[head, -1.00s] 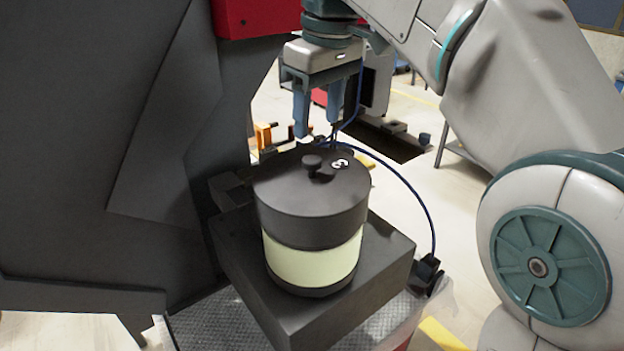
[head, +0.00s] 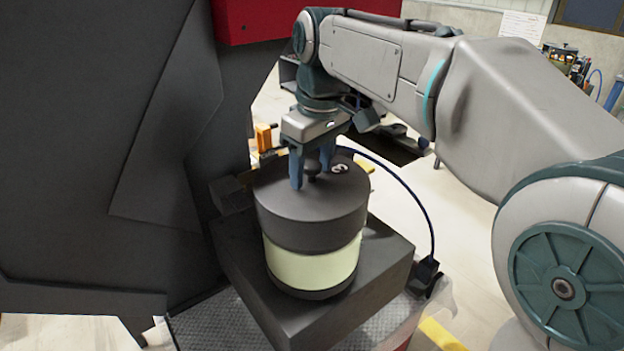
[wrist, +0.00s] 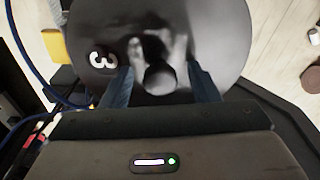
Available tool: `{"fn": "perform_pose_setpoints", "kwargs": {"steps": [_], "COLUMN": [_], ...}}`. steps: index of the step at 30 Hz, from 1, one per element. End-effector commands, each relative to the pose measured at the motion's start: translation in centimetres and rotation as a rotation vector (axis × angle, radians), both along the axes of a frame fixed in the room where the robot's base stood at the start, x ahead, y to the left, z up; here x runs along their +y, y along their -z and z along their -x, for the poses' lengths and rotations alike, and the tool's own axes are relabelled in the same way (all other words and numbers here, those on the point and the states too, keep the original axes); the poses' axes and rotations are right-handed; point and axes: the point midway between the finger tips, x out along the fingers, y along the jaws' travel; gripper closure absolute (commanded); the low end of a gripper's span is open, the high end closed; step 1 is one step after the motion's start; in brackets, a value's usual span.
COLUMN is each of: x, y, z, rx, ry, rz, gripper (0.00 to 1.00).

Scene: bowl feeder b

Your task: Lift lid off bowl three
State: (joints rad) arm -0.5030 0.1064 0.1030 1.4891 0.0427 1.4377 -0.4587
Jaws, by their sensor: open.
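Bowl three has a round dark lid (head: 310,217) with a white "3" and a small round knob (head: 312,167) at its top centre. The lid sits on the bowl's pale yellow-green body (head: 312,268). In the wrist view the lid (wrist: 215,30) fills the upper middle, with the knob (wrist: 160,78) between my fingers. My gripper (head: 311,180) is open, pointing down, with its blue fingers low over the lid on either side of the knob. In the wrist view the fingers (wrist: 162,88) show gaps to the knob. I cannot tell whether the fingertips touch the lid.
The bowl stands on a dark square block (head: 385,262). A large dark machine panel (head: 100,130) rises close on the left. A blue cable (head: 420,205) loops on the right of the bowl. Open floor lies beyond on the right.

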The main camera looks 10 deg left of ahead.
Motion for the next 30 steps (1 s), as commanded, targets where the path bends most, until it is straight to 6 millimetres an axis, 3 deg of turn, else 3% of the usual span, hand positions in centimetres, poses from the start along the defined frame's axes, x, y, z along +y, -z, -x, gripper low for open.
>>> {"fn": "perform_pose_setpoints", "kwargs": {"steps": [4, 10, 23, 30], "x": [0.0, 0.0, 0.0, 0.1], "y": [0.0, 0.0, -0.6, -3.5], "z": [0.0, 0.0, 0.0, -0.1], "rx": [0.0, 0.0, -0.001, -0.003], "ry": [0.0, 0.0, 0.0, -0.001], "rz": [0.0, 0.0, 0.0, -0.002], "gripper": [0.45, 1.0, 1.0, 1.0]}}
